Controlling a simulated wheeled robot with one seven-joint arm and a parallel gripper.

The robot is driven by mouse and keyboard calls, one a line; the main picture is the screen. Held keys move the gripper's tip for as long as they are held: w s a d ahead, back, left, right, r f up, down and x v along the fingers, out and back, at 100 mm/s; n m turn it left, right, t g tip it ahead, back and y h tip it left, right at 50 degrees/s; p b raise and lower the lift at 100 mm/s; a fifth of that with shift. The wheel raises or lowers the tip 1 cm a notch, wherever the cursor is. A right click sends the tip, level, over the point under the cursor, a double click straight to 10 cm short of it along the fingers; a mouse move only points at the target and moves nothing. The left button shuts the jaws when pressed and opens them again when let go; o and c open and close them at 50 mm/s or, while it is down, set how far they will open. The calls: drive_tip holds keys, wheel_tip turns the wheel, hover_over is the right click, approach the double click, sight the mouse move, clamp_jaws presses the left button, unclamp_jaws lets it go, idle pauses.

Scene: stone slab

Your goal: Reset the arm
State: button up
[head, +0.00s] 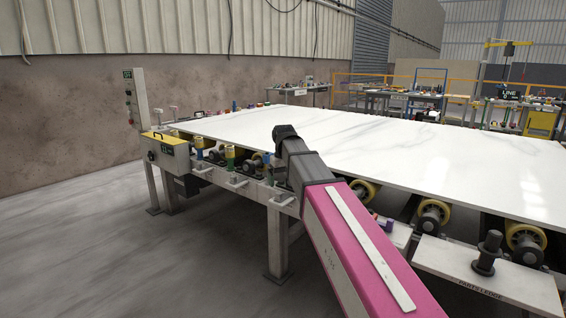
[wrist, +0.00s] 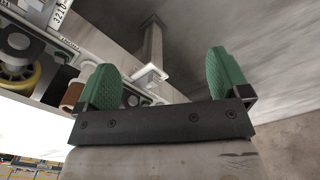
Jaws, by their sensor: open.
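My gripper (wrist: 165,78) shows in the wrist view with its two green ridged fingers wide apart. Nothing is between the fingers; it is open and empty. In the head view my pink and grey arm reaches forward from the bottom right to the near edge of the roller table. Its dark elbow end stands in front of the white stone slab (head: 400,143). The fingers cannot be made out in the head view, as the arm hides that part. In the wrist view the table's frame and a roller (wrist: 20,72) are beyond the fingers, apart from them.
The slab lies flat on the roller table, with yellow-rimmed rollers (head: 433,215) along its near side. A post with buttons (head: 136,98) and a yellow box (head: 166,157) stand at the left end. A black knob (head: 488,251) is near right. The floor (head: 90,245) at left is clear.

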drive_tip(key=s+d+f+m, duration=0.1)
drive_tip(key=s+d+f, duration=0.5)
drive_tip(key=f, duration=0.4)
drive_tip(key=s+d+f+m, duration=0.2)
drive_tip(key=s+d+f, duration=0.4)
drive_tip(key=f, duration=0.4)
drive_tip(key=s+d+f+m, duration=0.1)
drive_tip(key=s+d+f, duration=0.5)
drive_tip(key=f, duration=0.5)
drive_tip(key=shift+s+d, duration=0.4)
